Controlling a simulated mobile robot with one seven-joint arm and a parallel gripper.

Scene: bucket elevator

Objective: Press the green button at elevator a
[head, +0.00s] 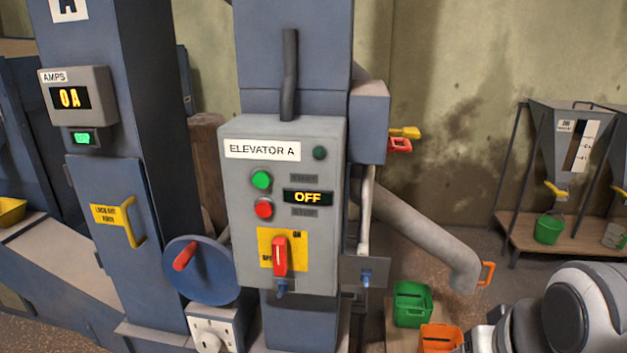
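The green button (262,180) is on the upper left of the grey control box labelled ELEVATOR A (240,222). A red button (264,208) sits just below it. The display (307,197) to their right reads OFF. A dark round lamp (320,153) at the box's top right looks unlit. A red-handled switch (280,257) stands upright on a yellow plate on the lower part of the box. Nothing covers the green button. White and dark links of my arm show at the lower right, well away from the box; my gripper's fingers are not visible.
A blue wheel with a red handle (203,272) juts out at the box's lower left. A cabinet (112,240) with an AMPS meter (75,97) stands further left. A grey pipe (425,235) slopes down right, near green (412,305) and orange (440,338) bins.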

